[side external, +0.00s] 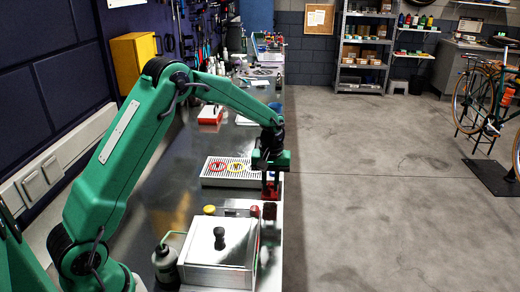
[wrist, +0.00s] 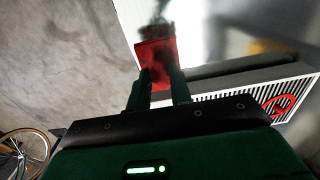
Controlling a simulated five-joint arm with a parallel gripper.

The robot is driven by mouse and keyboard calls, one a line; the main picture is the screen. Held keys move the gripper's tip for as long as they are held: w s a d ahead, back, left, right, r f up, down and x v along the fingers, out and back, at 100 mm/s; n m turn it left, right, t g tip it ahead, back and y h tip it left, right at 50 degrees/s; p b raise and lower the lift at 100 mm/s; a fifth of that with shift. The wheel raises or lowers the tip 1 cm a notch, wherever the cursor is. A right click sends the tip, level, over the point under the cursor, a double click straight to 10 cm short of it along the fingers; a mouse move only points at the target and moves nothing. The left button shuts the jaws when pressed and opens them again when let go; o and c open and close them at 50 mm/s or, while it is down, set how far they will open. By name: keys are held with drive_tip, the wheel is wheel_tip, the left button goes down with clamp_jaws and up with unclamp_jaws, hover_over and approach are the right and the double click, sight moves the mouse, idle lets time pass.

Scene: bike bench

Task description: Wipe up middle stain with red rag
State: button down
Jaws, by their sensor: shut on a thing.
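My gripper (side external: 270,190) is shut on the red rag (wrist: 156,62), low at the right edge of the metal bench, beside the slotted white tray. In the wrist view my gripper (wrist: 161,80) has the rag between its two fingers, with the rag spread out ahead of them. A dark, blurred patch (wrist: 155,32) shows just beyond the rag on the shiny bench top; I cannot tell whether it is a stain or a reflection. No stain can be made out clearly in the side view, where my gripper and the boxes hide part of the bench.
The slotted white tray (side external: 216,180) holds a red ring (side external: 217,165) and a yellow ring (side external: 237,167). A lidded metal box (side external: 205,248) with a black knob stands nearer, with a grey bottle (side external: 165,262) at its left. The bench drops to open floor (side external: 370,200) on the right.

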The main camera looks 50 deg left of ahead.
drive_tip(key=shift+r, duration=2.3)
drive_tip(key=shift+s, duration=0.1)
drive_tip(key=shift+s+d+r+m, duration=0.3)
drive_tip(key=shift+r+m, duration=0.1)
drive_tip(key=shift+r, duration=0.1)
drive_tip(key=s+d+r+m, duration=0.5)
drive_tip(key=s+r+m, duration=0.3)
drive_tip(key=s, duration=0.3)
drive_tip(key=shift+d+r, duration=0.25)
drive_tip(key=shift+w+f, duration=0.1)
drive_tip(key=shift+w, duration=0.05)
drive_tip(key=w+a+f, duration=0.1)
drive_tip(key=w+f, duration=0.2)
drive_tip(key=w+a+f, duration=0.2)
drive_tip(key=w+f, duration=0.1)
drive_tip(key=f, duration=0.1)
drive_tip(key=w+a+f, duration=0.1)
drive_tip(key=w+f, duration=0.2)
drive_tip(key=shift+w+a+f, duration=0.15)
drive_tip(key=shift+w+a, duration=0.15)
drive_tip(key=shift+w, duration=0.05)
drive_tip(key=shift+w+a+f, duration=0.3)
drive_tip(key=shift+w+f, duration=0.1)
drive_tip(key=shift+f, duration=0.15)
